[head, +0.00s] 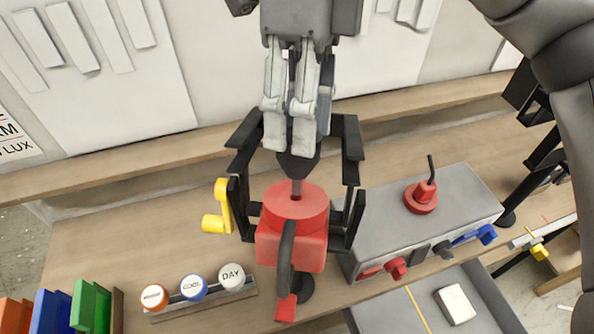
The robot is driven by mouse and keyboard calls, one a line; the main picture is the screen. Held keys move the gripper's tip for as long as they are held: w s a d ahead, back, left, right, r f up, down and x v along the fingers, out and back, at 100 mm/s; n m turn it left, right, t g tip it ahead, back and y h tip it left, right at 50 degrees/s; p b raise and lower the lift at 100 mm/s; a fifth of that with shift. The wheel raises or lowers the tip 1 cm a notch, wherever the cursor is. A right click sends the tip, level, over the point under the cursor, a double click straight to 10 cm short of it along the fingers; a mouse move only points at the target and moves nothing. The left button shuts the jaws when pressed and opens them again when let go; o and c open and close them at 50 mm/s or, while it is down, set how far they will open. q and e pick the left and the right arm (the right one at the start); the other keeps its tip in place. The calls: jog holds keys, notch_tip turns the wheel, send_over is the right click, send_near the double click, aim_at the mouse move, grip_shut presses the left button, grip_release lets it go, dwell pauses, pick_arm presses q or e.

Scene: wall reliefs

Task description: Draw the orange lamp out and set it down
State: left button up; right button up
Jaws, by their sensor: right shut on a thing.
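The orange lamp (154,297) is a small round piece with a pale labelled face. It sits at the left end of a narrow grey rack (170,314), beside a blue lamp marked COOL (193,287) and a white lamp marked DAY (231,277). My right gripper (291,140) comes down from the top centre, above and to the right of the lamps. Its pale fingers are close together on a dark cone-shaped piece (298,168), mostly hidden by them, just above a red device. My left gripper is not in view.
The red device (290,245) has black brackets, and a yellow crank (221,205) stands at its left. A grey box (410,225) with red and blue knobs stands at right. Coloured upright blocks (60,310) stand at lower left. Bare bench lies left of the crank.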

jog(key=shift+r, duration=0.15)
jog(key=shift+p+v, duration=1.75)
jog(key=shift+v, duration=0.2)
